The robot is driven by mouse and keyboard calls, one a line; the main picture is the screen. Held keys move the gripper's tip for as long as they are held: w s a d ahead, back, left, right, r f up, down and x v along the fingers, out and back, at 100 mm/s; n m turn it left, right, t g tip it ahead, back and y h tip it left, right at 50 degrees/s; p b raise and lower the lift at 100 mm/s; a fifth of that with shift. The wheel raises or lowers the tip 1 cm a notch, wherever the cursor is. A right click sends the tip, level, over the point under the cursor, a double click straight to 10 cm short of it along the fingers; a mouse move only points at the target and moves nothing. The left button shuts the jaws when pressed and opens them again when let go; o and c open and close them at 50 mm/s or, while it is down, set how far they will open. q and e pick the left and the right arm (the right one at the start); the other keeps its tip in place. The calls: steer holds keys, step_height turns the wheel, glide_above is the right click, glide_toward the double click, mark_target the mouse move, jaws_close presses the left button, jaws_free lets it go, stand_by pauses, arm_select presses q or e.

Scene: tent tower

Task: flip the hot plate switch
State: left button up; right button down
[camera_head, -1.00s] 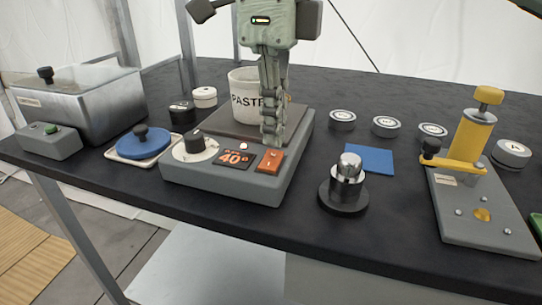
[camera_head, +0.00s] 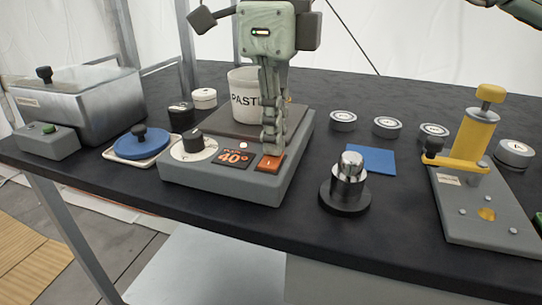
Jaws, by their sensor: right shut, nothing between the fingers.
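The grey hot plate (camera_head: 222,181) stands near the table's front edge, with an orange rocker switch (camera_head: 267,163) at its front right corner. Beside the switch are a display (camera_head: 233,157) reading 40°, a small pale indicator light (camera_head: 243,145) and a black knob (camera_head: 193,141) on a white dial. My right gripper (camera_head: 271,150) points down, shut and empty, with its fingertips on or just above the back part of the switch, hiding that part. Whether they touch cannot be told. My left gripper is not in view.
A white pot (camera_head: 242,93) labelled "PAST…" stands on the heating surface, just behind my gripper. A metal cylinder (camera_head: 348,180) and a blue square (camera_head: 366,159) lie to the right. A blue lid (camera_head: 141,145) is on the left. A yellow press (camera_head: 471,140) stands far right.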

steer(key=shift+f, duration=0.2)
steer(key=shift+r+p, duration=2.3)
steer(key=shift+r, duration=1.3)
steer(key=shift+f, duration=0.1)
